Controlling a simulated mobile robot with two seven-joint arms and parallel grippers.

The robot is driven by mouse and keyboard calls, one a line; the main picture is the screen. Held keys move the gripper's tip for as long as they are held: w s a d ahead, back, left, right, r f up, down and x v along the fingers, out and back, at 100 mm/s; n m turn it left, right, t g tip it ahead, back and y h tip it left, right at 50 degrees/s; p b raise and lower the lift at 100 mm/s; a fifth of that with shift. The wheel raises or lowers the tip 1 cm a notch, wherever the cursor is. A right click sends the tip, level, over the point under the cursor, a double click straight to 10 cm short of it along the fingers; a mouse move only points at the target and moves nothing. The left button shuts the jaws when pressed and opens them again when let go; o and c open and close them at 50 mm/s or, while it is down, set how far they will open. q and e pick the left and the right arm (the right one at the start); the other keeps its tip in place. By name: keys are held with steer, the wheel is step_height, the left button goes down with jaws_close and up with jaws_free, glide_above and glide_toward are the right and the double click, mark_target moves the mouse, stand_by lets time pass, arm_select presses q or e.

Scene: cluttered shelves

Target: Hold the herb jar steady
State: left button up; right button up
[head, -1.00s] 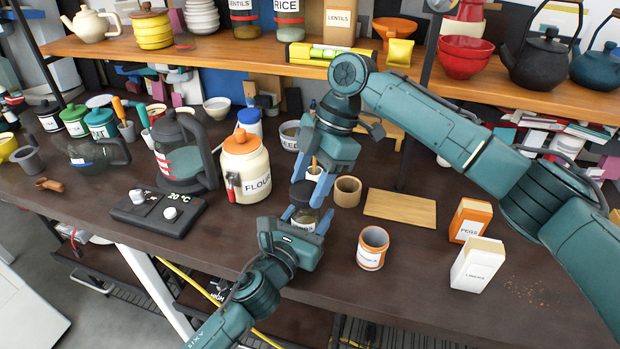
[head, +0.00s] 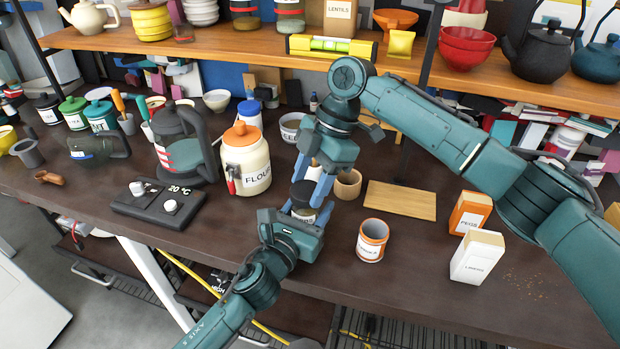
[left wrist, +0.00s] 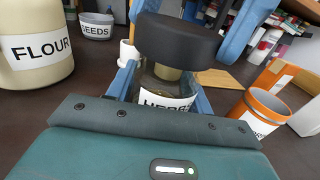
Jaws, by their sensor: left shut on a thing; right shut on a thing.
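The herb jar is a small glass jar with a white label (left wrist: 168,102) and a wide dark lid (left wrist: 178,42). In the head view the dark lid (head: 302,190) shows near the middle of the counter, between my two grippers. My left gripper (head: 305,213) comes in from the front and is shut on the jar body, one finger on each side. My right gripper (head: 311,184) reaches down from above and is shut on the lid, its blue fingers on either side. The jar looks upright. Much of its body is hidden by the left gripper.
A flour canister (head: 246,160) stands to the left, and a scale-like black panel (head: 158,203) beyond it. A wooden cup (head: 348,185) and a board (head: 400,200) are close on the right. An orange-rimmed can (head: 371,240) and two boxes stand farther right.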

steer(key=shift+f, duration=0.45)
